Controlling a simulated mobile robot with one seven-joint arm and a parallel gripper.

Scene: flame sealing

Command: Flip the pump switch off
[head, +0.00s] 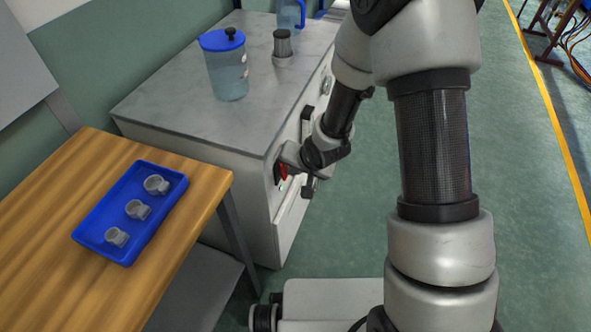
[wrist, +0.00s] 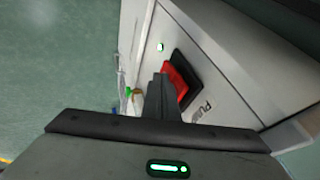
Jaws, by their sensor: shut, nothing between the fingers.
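The pump switch is a red rocker (wrist: 177,82) in a black surround on the side panel of the grey cabinet, beside lettering that seems to read "PUMP". A small green light (wrist: 188,47) glows near it. In the head view the red switch (head: 283,172) shows at the cabinet's front corner, partly hidden by my gripper (head: 284,160). My gripper is shut and empty, with its fingertips (wrist: 160,78) at the edge of the red rocker. I cannot tell whether they touch it. In the head view the green light (head: 281,188) is lit below the switch.
The grey cabinet (head: 170,110) carries a blue-lidded jar (head: 227,75) and a small grey cylinder (head: 282,45). A wooden table (head: 50,185) at left holds a blue tray (head: 98,244) with three small grey cups.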

